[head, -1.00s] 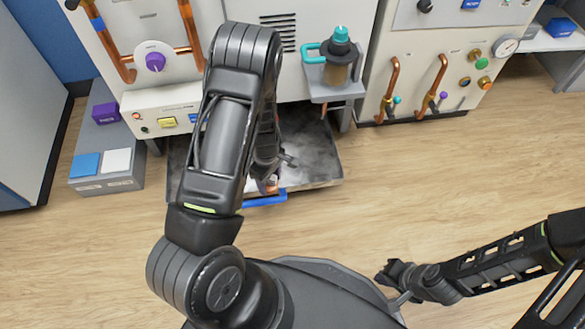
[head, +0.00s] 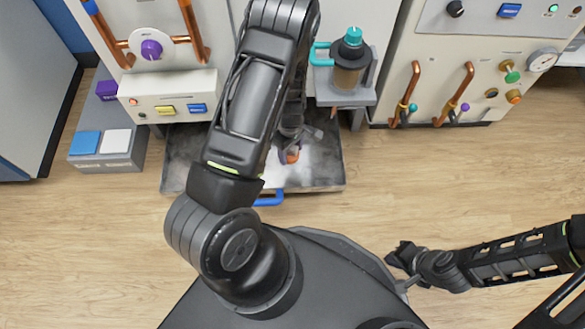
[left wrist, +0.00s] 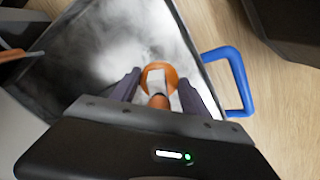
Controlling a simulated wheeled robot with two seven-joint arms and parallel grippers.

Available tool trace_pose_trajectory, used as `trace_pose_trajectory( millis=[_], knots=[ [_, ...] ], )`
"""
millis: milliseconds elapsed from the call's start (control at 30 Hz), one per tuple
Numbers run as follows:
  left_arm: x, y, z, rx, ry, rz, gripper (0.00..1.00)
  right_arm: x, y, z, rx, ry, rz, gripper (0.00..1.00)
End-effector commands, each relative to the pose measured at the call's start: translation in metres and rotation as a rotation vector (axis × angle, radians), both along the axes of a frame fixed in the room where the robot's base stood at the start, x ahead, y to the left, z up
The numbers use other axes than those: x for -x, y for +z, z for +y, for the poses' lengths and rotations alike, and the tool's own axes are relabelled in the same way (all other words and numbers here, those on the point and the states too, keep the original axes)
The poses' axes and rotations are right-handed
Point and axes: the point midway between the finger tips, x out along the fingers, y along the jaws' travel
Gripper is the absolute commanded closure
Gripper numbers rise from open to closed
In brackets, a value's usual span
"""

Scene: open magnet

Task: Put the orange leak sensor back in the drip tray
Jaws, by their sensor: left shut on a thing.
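The orange leak sensor (left wrist: 158,74) is between the fingers of my left gripper (left wrist: 162,86) in the left wrist view. My left gripper is shut on it. In the head view the sensor (head: 292,156) shows as a small orange spot below my left gripper (head: 290,145), over the drip tray. The metal drip tray (head: 330,165) lies on the floor with a blue handle (head: 268,199) at its front; its edge and the handle (left wrist: 235,80) also show in the left wrist view. I cannot tell whether the sensor touches the tray floor. My right gripper (head: 400,255) is away over bare floor.
A cabinet with a teal-capped bottle (head: 347,65) on a bracket stands above the tray. A grey step (head: 110,150) with blue and white squares is to its left. Panels with copper pipes (head: 408,85) stand at right. The wood floor (head: 450,170) is clear.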

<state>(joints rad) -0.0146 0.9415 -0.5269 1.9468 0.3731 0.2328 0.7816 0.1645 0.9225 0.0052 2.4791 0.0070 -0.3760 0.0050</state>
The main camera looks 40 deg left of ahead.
Motion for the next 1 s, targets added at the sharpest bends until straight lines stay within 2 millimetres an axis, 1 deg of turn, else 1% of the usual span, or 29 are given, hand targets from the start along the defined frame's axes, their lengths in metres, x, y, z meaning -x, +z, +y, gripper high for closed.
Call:
trace_pose_trajectory(
  millis=[133,300,400,467,767,867,1000],
  knots=[
    [0.0,-0.016,0.0,0.0,0.0,0.001,1.0,-0.001,-0.009,0.0,0.001,-0.001,-0.003,1.0],
    [0.001,-0.048,0.0,0.0,0.001,0.001,1.0,-0.003,-0.026,0.0,0.002,-0.005,-0.01,1.0],
    [0.0,-0.061,0.0,0.0,0.0,-0.001,1.0,-0.004,-0.032,0.001,0.002,-0.007,-0.012,1.0],
    [-0.001,-0.063,0.0,0.0,0.0,-0.001,1.0,-0.005,-0.032,0.001,0.002,-0.007,-0.013,1.0],
    [0.0,-0.063,0.0,0.0,0.0,-0.001,1.0,-0.005,-0.032,0.001,0.003,-0.007,-0.015,1.0],
    [0.0,-0.074,0.0,0.0,0.0,0.001,1.0,-0.006,-0.038,0.001,0.003,-0.008,-0.016,1.0],
    [0.0,-0.095,0.0,0.0,0.0,0.001,1.0,-0.008,-0.049,0.001,0.004,-0.01,-0.021,1.0]
  ],
)
